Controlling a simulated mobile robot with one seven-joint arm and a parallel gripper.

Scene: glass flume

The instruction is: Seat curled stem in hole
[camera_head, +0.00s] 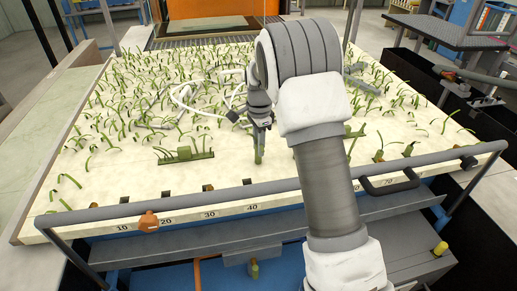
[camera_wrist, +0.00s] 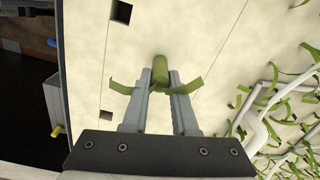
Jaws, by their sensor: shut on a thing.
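My gripper (camera_head: 261,122) is shut on a green stem (camera_head: 259,147), which hangs upright below the fingers above the pale board (camera_head: 180,90). In the wrist view my gripper (camera_wrist: 161,82) has both fingers against the stem (camera_wrist: 160,68), a thick green plug with curled strips sticking out on both sides. A dark square hole (camera_wrist: 121,12) shows in the board ahead and left of the stem, apart from it. A smaller dark mark (camera_wrist: 105,112) lies nearer, to the left. The stem's lower end is hidden in the wrist view.
Several green stems stand across the board. A white looped pipe (camera_head: 190,97) lies among them, also in the wrist view (camera_wrist: 262,115). A green block on a strip (camera_head: 184,154) sits to the left. A grey rail (camera_head: 270,183) runs along the front edge, with an orange clamp (camera_head: 149,221).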

